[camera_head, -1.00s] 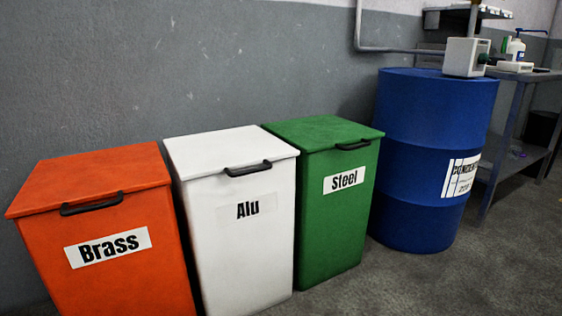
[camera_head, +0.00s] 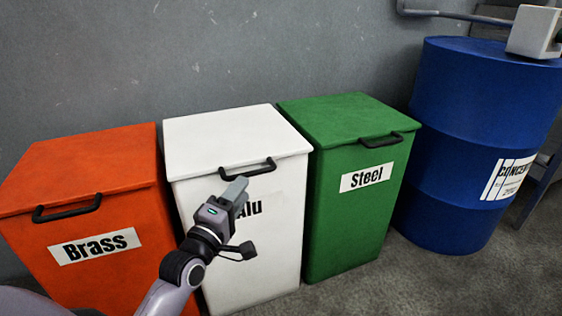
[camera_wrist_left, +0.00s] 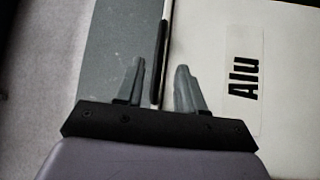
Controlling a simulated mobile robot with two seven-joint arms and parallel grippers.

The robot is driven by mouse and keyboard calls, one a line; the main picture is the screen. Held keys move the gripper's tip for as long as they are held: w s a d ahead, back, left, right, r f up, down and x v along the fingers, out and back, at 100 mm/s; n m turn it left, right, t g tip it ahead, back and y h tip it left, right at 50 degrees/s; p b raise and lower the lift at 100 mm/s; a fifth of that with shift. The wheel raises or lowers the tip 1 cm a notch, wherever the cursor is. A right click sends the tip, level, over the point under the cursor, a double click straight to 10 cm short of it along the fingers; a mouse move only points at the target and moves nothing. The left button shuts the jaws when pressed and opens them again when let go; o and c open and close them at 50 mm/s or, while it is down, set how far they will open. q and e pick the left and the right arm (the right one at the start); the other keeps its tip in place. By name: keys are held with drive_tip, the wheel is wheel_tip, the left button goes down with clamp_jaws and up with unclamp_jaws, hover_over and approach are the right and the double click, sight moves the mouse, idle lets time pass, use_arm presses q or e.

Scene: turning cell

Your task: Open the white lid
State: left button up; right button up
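The white lid (camera_head: 235,138) lies shut on the white bin (camera_head: 270,245) labelled "Alu", between an orange and a green bin. A black handle (camera_head: 248,168) sits on the lid's front edge. My left gripper (camera_head: 236,190) is just in front of and below the handle in the head view, covering part of the "Alu" label. In the left wrist view the gripper (camera_wrist_left: 160,85) has its two grey fingers apart, with the black handle (camera_wrist_left: 160,55) showing in the gap between them. Contact with the handle cannot be told. My right gripper is not in view.
The orange "Brass" bin (camera_head: 120,255) stands on the left and the green "Steel" bin (camera_head: 345,220) on the right, both closed. A blue drum (camera_head: 470,130) stands farther right. A grey wall (camera_head: 250,50) is behind. Floor (camera_head: 400,285) is free at the front right.

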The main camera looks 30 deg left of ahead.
sight(252, 175)
use_arm(q)
drive_tip(key=shift+w+a+r+b, duration=0.15)
drive_tip(key=shift+w+b, duration=0.25)
drive_tip(key=shift+w, duration=0.8)
drive_tip(key=shift+w+a+r+b, duration=0.15)
drive_tip(key=shift+w+b, duration=0.2)
drive_tip(key=shift+w, duration=0.8)
drive_tip(key=shift+w+r+b, duration=0.15)
drive_tip(key=shift+w+b, duration=0.25)
drive_tip(key=shift+w, duration=0.8)
clamp_jaws()
